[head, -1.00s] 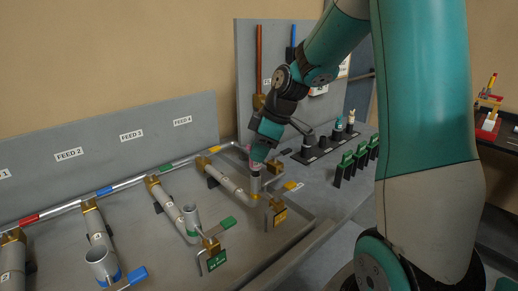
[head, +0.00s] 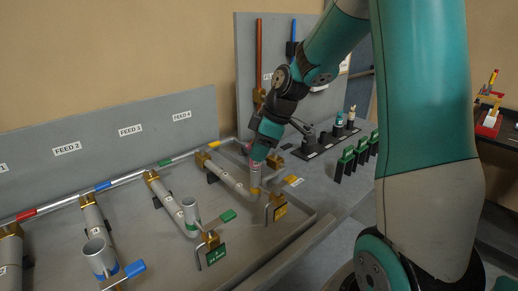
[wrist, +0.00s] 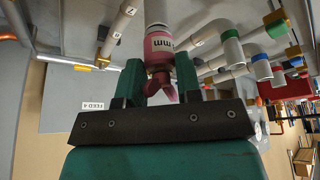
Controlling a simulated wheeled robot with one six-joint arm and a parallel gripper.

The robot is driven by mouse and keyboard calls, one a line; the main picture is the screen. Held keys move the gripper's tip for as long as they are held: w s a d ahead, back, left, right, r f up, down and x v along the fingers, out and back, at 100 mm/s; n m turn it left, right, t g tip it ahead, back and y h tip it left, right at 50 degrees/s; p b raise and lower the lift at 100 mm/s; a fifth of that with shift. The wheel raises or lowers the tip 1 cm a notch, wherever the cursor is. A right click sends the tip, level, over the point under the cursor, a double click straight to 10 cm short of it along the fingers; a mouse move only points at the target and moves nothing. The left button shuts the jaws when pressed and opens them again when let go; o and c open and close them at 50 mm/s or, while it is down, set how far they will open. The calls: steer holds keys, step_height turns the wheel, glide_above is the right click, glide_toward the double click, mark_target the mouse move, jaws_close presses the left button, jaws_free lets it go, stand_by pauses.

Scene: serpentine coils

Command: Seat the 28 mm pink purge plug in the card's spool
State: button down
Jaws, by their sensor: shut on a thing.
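My gripper (wrist: 160,82) is shut on the pink purge plug (wrist: 159,62), which carries a white label partly reading "mm". In the wrist view the plug's far end meets the mouth of a pale grey upright spool (wrist: 156,12); how deep it sits inside I cannot tell. In the head view my gripper (head: 258,157) points down over the spool (head: 255,180) at the end of the yellow-marked line, near the FEED 4 side. The plug is mostly hidden there by the jaws.
Open spools with green (head: 190,213) and blue (head: 97,252) marks stand to the left. A yellow handle (head: 293,181) and a brass valve with a hanging tag (head: 276,207) are close by at right. A dark rack (head: 322,143) and green clips (head: 346,160) lie farther right.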

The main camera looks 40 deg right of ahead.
steer(key=shift+f, duration=0.15)
steer(key=c, duration=0.7)
jaws_free()
steer(key=v, duration=1.7)
steer(key=shift+s+d, duration=0.1)
